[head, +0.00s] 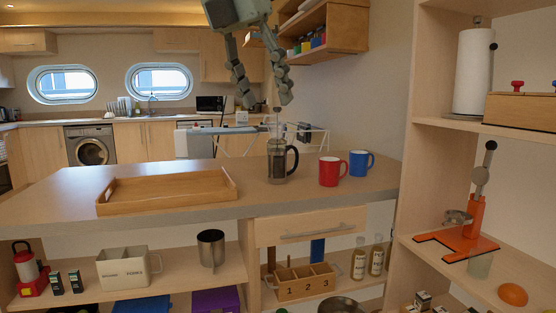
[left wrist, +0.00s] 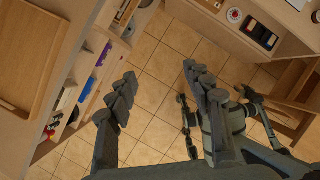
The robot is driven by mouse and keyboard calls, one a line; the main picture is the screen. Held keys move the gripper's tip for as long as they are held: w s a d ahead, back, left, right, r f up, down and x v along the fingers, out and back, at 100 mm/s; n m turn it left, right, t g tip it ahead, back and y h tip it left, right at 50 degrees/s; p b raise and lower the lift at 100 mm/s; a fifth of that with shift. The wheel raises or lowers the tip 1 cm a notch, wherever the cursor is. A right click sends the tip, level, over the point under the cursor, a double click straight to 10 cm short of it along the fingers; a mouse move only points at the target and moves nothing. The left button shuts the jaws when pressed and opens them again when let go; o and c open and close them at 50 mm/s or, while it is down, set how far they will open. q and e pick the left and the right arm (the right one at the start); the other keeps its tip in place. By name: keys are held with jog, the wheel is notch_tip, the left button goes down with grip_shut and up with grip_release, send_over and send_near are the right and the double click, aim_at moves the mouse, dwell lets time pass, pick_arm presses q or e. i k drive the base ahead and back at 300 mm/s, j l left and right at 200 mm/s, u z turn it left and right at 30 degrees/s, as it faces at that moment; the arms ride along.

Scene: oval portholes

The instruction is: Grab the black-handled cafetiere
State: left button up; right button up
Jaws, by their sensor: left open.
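The cafetiere (head: 278,160) stands upright on the counter in the head view. It has a clear glass body, a dark frame and a black handle on its right side. My left gripper (head: 264,99) hangs down from the top of the head view, its fingers spread and empty. Its tips appear above the cafetiere in the picture, apart from it. In the left wrist view the fingers of my left gripper (left wrist: 160,72) are wide apart over tiled floor, with nothing between them. The cafetiere does not show there.
A red mug (head: 331,171) and a blue mug (head: 360,163) stand right of the cafetiere. A wooden tray (head: 165,204) lies to its left, with bare counter (head: 262,195) between. An orange-based press (head: 470,240) stands on shelves at the right.

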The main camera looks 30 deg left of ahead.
aim_at(277, 148)
jog(key=i+j, duration=1.4)
jog(key=i, duration=0.05)
